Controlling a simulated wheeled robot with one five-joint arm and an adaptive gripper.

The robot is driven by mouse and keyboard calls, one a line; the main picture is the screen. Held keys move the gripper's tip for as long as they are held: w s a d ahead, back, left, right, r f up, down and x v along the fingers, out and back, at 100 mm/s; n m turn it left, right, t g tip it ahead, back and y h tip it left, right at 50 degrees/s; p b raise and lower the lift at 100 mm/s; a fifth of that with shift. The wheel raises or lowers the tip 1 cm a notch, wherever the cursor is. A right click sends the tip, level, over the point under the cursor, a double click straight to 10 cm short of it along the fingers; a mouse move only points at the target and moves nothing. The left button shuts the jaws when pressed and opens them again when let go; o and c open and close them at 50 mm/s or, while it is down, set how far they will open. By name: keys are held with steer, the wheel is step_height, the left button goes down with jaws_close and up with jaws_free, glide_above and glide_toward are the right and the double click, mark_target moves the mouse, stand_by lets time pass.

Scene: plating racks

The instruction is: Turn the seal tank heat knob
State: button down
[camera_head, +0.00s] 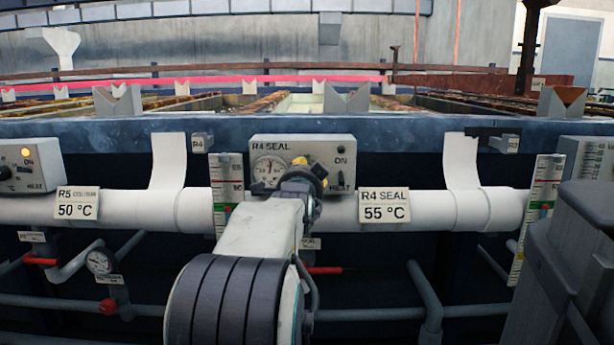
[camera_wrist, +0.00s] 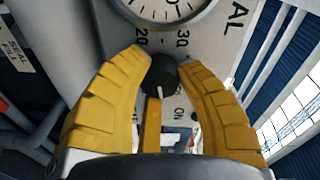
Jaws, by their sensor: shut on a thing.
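The R4 SEAL control box (camera_head: 318,145) is a grey panel on the front of the tank line, with a round dial gauge (camera_head: 268,170) at its left. My gripper (camera_head: 310,170) reaches up to the middle of this box and hides the knob in the head view. In the wrist view the black heat knob (camera_wrist: 162,72) with a pale pointer line sits between the yellow fingers. My gripper (camera_wrist: 163,70) is shut on the knob there. The numbers 20 and 30 show beside it, under the gauge (camera_wrist: 165,5). The box's ON lamp (camera_head: 341,149) looks dark.
A sign reading R4 SEAL 55 °C (camera_head: 385,206) hangs right of my arm on a white pipe (camera_head: 440,208). An R5 box (camera_head: 28,165) with a lit lamp stands at left. Level gauges (camera_head: 226,190) flank the box. Pipes with red handles run below.

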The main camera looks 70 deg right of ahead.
steer(key=shift+w+r, duration=0.15)
steer(key=shift+w, duration=0.05)
steer(key=c, duration=1.1)
jaws_free()
steer(key=shift+a, duration=0.1)
steer(key=v, duration=1.1)
steer(key=shift+a, duration=0.4)
steer(key=shift+s, duration=0.1)
